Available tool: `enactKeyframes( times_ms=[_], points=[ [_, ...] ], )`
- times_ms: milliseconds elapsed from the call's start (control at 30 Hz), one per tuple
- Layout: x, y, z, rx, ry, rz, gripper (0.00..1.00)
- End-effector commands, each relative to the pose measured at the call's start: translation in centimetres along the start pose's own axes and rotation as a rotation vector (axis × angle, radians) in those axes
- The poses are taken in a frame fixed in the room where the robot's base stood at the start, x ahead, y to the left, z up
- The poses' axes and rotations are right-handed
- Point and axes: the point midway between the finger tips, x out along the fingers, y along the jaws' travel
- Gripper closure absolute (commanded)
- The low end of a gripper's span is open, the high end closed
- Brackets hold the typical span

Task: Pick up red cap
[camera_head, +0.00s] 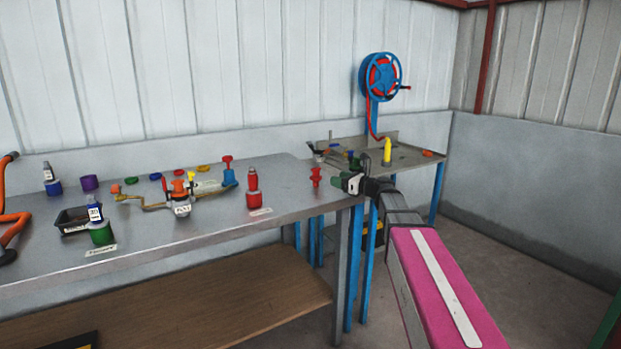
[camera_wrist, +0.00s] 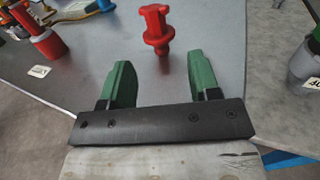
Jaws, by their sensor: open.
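A red cap-like piece (camera_head: 316,177) with a wide flange and a knob top stands upright near the right end of the grey metal table (camera_head: 285,207). In the wrist view the red piece (camera_wrist: 157,30) is just beyond the fingertips, roughly centred between them. My gripper (camera_head: 345,181) is to the right of it, at the table's right edge. In the wrist view my gripper (camera_wrist: 158,65) has its two green fingers wide apart, with nothing between them.
A red bottle (camera_head: 252,190) stands left of the red piece; it also shows in the wrist view (camera_wrist: 47,43). A brass valve assembly (camera_head: 180,193) lies further left, with several coloured caps behind it. A second bench with a blue hose reel (camera_head: 380,77) stands behind on the right.

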Motion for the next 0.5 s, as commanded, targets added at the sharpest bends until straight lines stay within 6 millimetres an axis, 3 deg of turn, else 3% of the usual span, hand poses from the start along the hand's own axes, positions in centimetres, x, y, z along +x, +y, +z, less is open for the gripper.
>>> enactKeyframes(
  times_ms=[500],
  points=[
    [5.6,0.0,0.0,-0.001,0.001,0.000,0.44]
  ],
)
